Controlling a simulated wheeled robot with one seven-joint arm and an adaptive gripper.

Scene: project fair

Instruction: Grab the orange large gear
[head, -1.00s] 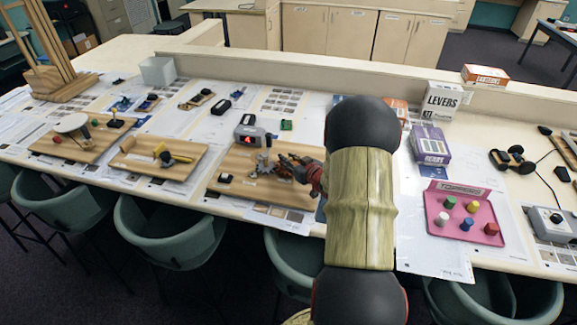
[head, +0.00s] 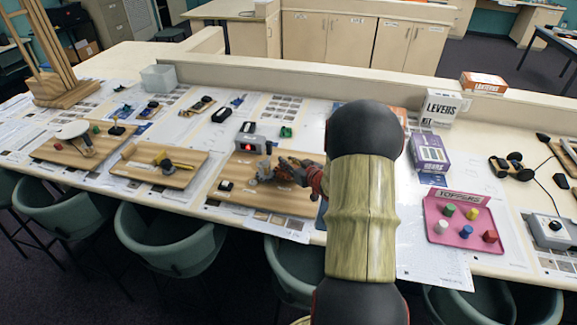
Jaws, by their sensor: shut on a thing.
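My gripper (head: 279,171) is small in the head view, low over the wooden board (head: 236,192) in the middle of the table. It is shut on a gear-like part (head: 265,173) at its fingertips. That part looks greyish here and its colour is hard to make out; I see no clearly orange gear. My fingers and wrist hide some of the board's right side. I cannot tell whether the part touches the board.
A grey box with a red light (head: 252,144) stands behind the board, beside a small green part (head: 286,132). A pink tray of coloured pegs (head: 464,240) and a purple box (head: 430,152) lie to the right. Chairs line the front edge.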

